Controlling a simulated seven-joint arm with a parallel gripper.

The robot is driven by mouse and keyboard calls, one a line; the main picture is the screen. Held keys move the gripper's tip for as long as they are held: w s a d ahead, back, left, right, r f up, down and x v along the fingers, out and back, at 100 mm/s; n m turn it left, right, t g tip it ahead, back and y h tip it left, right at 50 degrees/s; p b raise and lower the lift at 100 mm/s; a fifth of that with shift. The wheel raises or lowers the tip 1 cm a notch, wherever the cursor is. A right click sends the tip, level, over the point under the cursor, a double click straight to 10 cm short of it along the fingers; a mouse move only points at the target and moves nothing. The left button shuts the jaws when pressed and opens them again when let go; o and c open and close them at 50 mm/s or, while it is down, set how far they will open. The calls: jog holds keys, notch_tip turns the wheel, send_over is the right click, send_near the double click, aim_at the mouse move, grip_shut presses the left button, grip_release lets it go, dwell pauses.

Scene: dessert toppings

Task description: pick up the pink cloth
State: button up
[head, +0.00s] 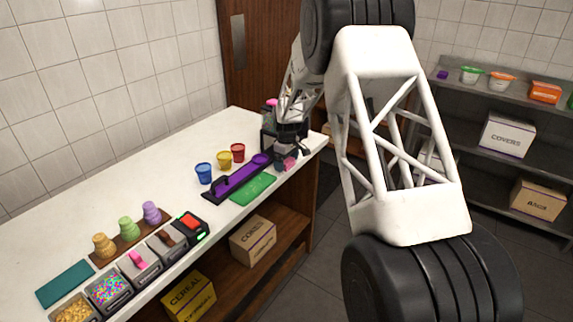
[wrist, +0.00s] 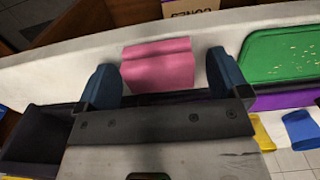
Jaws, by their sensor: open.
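The pink cloth (wrist: 158,66) lies on the white counter near its edge. In the wrist view it shows between and just beyond the two blue fingertips of my gripper (wrist: 161,78). The fingers are spread apart, one on each side of the cloth, and the gripper is empty. In the head view the cloth (head: 289,163) is a small pink patch at the far end of the counter, just below my gripper (head: 287,151). I cannot tell whether the fingers touch it.
A green tray (wrist: 245,60) and a purple holder (head: 224,188) lie beside the cloth. Blue (head: 204,173), yellow (head: 224,160) and red (head: 238,152) cups stand behind them. A dark container (wrist: 38,140) is close to my gripper. Topping bins (head: 110,289) fill the near end.

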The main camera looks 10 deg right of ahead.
jog(key=shift+f, duration=0.1)
jog(key=shift+c, duration=0.2)
jog(key=c, duration=1)
